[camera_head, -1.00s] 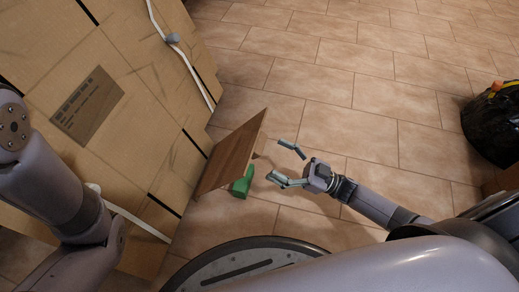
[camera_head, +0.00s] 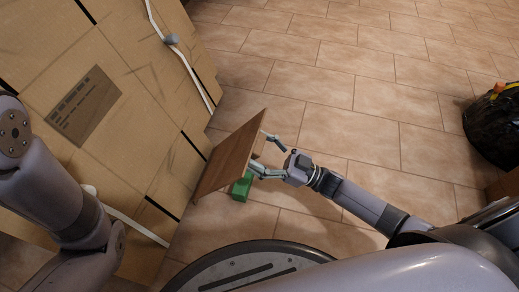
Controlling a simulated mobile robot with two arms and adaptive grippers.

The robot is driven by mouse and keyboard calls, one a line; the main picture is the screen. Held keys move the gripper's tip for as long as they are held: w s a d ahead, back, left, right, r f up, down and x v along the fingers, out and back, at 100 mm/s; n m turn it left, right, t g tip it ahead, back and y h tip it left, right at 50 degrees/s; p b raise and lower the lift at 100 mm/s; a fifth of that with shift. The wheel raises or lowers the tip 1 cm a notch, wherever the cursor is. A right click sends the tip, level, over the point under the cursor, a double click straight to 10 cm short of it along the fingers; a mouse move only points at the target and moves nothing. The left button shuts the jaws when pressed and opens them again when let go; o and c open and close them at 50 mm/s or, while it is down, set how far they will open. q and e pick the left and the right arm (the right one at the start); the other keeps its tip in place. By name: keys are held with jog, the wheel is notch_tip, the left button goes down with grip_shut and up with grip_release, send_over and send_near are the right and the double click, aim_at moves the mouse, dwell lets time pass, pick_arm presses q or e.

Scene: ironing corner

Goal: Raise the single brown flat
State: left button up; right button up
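A brown flat board (camera_head: 228,160) stands tilted beside the large cardboard box, with a green piece (camera_head: 241,186) low at its near right side. My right gripper (camera_head: 262,152) is at the board's right edge. Its fingers are spread, one near the upper right edge and the other near the lower right edge by the green piece. I cannot tell whether either finger touches the board. My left arm (camera_head: 62,195) is at the left of the view, and its gripper is out of sight.
A large cardboard box (camera_head: 125,60) with a white strip fills the left side. A black bag-like object (camera_head: 494,125) lies at the far right. The tiled floor (camera_head: 350,75) is clear in the middle and at the back.

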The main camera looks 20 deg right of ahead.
jog(key=shift+s+a, duration=0.1)
jog(key=shift+s, duration=0.05)
jog(key=c, duration=0.4)
jog(key=shift+o, duration=0.2)
jog(key=shift+a, duration=0.1)
